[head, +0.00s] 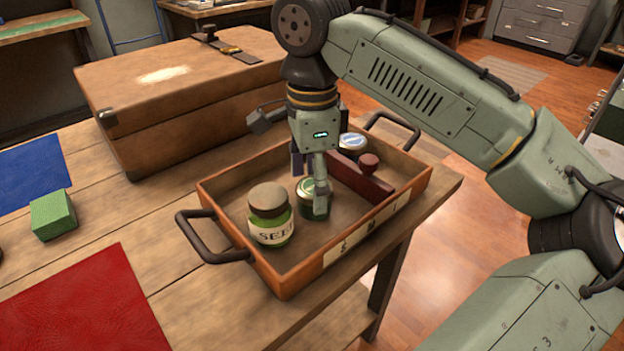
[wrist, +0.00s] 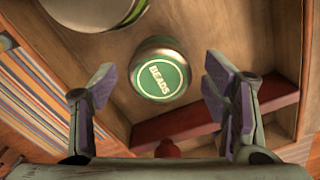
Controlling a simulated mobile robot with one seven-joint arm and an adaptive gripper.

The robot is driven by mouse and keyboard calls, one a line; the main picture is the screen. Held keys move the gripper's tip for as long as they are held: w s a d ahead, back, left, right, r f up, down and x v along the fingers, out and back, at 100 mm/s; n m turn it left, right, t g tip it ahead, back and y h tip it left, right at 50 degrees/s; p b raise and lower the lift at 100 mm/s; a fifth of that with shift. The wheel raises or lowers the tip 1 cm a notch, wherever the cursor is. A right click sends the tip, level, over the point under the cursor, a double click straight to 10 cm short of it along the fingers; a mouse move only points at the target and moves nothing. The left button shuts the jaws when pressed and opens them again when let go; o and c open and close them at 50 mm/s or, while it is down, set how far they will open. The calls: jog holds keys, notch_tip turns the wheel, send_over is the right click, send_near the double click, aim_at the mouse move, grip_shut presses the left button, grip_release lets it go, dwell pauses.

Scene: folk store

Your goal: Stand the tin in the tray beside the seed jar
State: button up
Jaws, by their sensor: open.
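The green tin (head: 303,208), with a pale rim, stands upright on the tray floor beside the seed jar (head: 270,222), with a small gap between them. In the wrist view the tin's lid (wrist: 160,76) reads BEADS. The seed jar has a brown lid and shows partly at the top of the wrist view (wrist: 95,8). The wooden tray (head: 278,283) lies on the table. My gripper (head: 309,190) points down over the tin, open and empty. One finger hides part of the tin in the head view. In the wrist view the tin appears between the spread fingers.
Dark handles rise at both tray ends. A wooden case (head: 180,100) stands behind. A green block (head: 53,214) and red mat (head: 90,305) lie left.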

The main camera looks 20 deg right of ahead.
aim_at(313, 187)
notch_tip(313, 187, up, 10)
jog(key=p, duration=0.9)
jog(key=shift+r, duration=0.2)
jog(key=shift+f, duration=0.1)
